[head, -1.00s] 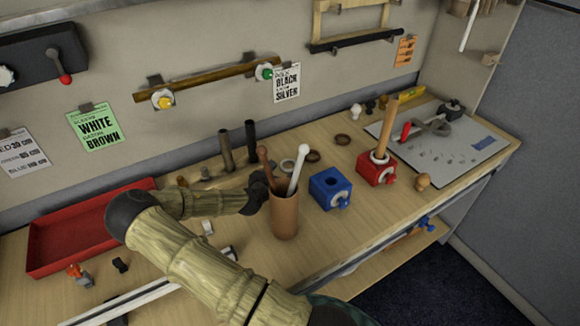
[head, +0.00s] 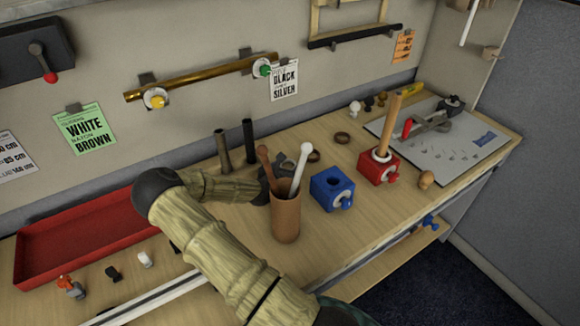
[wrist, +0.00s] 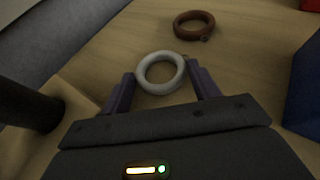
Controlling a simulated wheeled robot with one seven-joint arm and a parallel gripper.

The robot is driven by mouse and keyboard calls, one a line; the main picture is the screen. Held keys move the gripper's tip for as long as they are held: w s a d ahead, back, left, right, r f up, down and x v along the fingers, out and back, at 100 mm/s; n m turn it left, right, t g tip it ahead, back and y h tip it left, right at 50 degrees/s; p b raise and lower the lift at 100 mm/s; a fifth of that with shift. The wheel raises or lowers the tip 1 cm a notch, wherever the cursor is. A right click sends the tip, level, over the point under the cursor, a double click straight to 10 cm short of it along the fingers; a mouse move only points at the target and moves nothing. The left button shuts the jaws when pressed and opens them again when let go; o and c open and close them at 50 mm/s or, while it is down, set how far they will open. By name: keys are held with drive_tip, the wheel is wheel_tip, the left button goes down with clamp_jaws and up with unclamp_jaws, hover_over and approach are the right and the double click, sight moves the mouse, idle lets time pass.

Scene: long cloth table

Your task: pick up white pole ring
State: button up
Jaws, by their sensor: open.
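The white pole ring (wrist: 141,73) lies flat on the wooden table in the wrist view. My gripper (wrist: 160,72) is open, with its two dark purple fingertips on either side of the ring's near half. The fingers look apart from the ring; their height above the table is hard to tell. In the head view my gripper (head: 268,186) is a dark shape low over the table, partly behind the brown cup.
A brown ring (wrist: 190,36) lies just beyond the white one. The brown cup (head: 286,218) with sticks stands close to my gripper. A blue block (head: 331,190) and a red block (head: 378,168) stand to its right. Dark upright posts (head: 249,142) stand behind, and a red tray (head: 85,235) lies left.

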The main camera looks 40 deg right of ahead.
idle(0.5)
drive_tip(key=c, duration=0.6)
drive_tip(key=shift+r, duration=0.15)
wheel_tip(320, 180, up, 10)
drive_tip(key=shift+f+b, duration=0.1)
drive_tip(key=shift+b, duration=0.25)
drive_tip(key=shift+n+t+y, duration=0.3)
drive_tip(key=shift+n+t, duration=0.2)
drive_tip(key=shift+t, duration=0.1)
drive_tip(key=a+r+p, duration=0.4)
drive_tip(key=r+p, duration=0.5)
drive_tip(key=w+a+r+p, duration=0.1)
drive_tip(key=a+r+p, duration=0.3)
drive_tip(key=r+p, duration=0.6)
drive_tip(key=a+r+p, duration=0.4)
drive_tip(key=r+p, duration=0.5)
drive_tip(key=p, duration=0.1)
drive_tip(key=shift+w+a+r, duration=0.15)
drive_tip(key=shift+w+a, duration=0.1)
drive_tip(key=shift+a, duration=0.1)
